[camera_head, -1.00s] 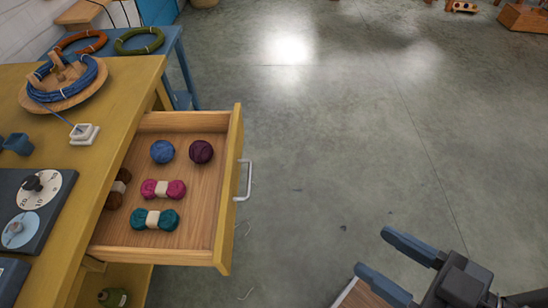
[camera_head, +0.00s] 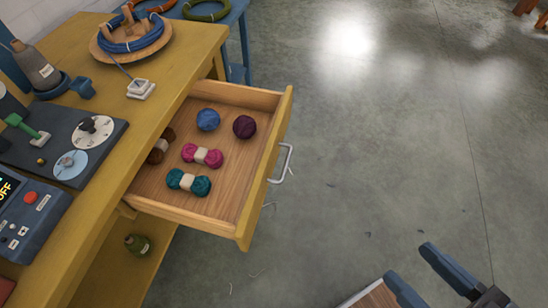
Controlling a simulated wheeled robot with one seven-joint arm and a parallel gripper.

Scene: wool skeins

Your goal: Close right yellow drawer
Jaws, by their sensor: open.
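The yellow drawer (camera_head: 262,170) is pulled well out of the yellow workbench (camera_head: 190,62), toward the right. Its white metal handle (camera_head: 286,163) is on the front panel. Inside lie a blue ball (camera_head: 208,119), a dark purple ball (camera_head: 245,127), a pink skein (camera_head: 203,155), a teal skein (camera_head: 188,182) and a brown skein (camera_head: 157,152) partly under the benchtop. My gripper (camera_head: 424,270) is at the lower right, open and empty. It is apart from the drawer, to the right of and nearer than the handle.
The benchtop holds a wooden spool of blue cord (camera_head: 131,38), a dial panel (camera_head: 68,142), a control box (camera_head: 32,214) and a grey bottle (camera_head: 36,66). A green bottle (camera_head: 138,244) is on the lower shelf. The concrete floor (camera_head: 400,130) right of the drawer is mostly clear.

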